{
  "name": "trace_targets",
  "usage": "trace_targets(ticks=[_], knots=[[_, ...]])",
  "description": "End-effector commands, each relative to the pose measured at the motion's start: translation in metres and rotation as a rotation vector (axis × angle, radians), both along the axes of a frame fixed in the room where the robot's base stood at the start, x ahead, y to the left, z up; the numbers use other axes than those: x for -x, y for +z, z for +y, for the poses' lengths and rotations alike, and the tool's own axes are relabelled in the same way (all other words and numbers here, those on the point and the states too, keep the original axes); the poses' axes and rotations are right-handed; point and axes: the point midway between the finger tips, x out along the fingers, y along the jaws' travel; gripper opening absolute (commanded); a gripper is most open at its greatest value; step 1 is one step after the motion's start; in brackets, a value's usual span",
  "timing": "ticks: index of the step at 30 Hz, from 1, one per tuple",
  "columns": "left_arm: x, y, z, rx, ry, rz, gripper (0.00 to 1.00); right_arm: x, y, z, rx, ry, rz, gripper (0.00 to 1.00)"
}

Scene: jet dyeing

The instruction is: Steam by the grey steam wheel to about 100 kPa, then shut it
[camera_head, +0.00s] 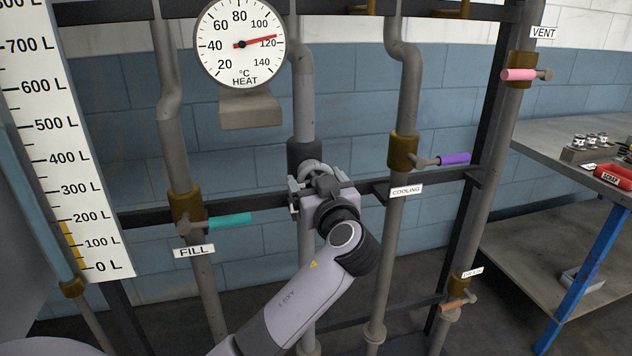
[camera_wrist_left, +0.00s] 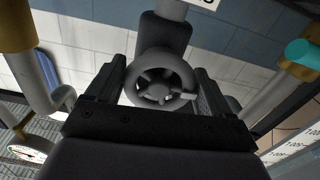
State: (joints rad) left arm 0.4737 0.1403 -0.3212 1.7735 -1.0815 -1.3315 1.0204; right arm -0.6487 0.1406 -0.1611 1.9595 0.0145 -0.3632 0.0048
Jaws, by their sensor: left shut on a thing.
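The grey steam wheel (camera_head: 314,170) is a small round handwheel on the dark valve body of the middle pipe. My left gripper (camera_head: 317,184) is shut on it and hides part of it in the head view. In the left wrist view the spoked wheel (camera_wrist_left: 160,82) sits between the two fingers of my gripper (camera_wrist_left: 158,95). The round white HEAT dial (camera_head: 240,44) is marked in °C, and its red needle points just short of 120. No dial marked in kPa is readable. My right gripper is not in view.
Beside the wheel are the teal FILL handle (camera_head: 230,220) and the purple COOLING handle (camera_head: 455,159). A pink VENT handle (camera_head: 519,74) and an orange drain handle (camera_head: 454,305) are at right. The litre scale (camera_head: 62,150) stands left. A workbench (camera_head: 560,135) stands far right.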

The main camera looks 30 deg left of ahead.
Motion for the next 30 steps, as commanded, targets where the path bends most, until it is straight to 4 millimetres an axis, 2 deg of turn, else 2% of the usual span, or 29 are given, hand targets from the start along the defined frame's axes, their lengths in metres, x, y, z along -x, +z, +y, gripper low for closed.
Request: trace_targets(ticks=[14,30], knots=[[0.001,0.001,0.001,-0.237,0.001,0.283,0.51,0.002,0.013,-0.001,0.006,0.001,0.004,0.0],[0.003,0.003,0.002,-0.571,0.0,0.675,0.51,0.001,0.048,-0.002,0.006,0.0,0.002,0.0]])
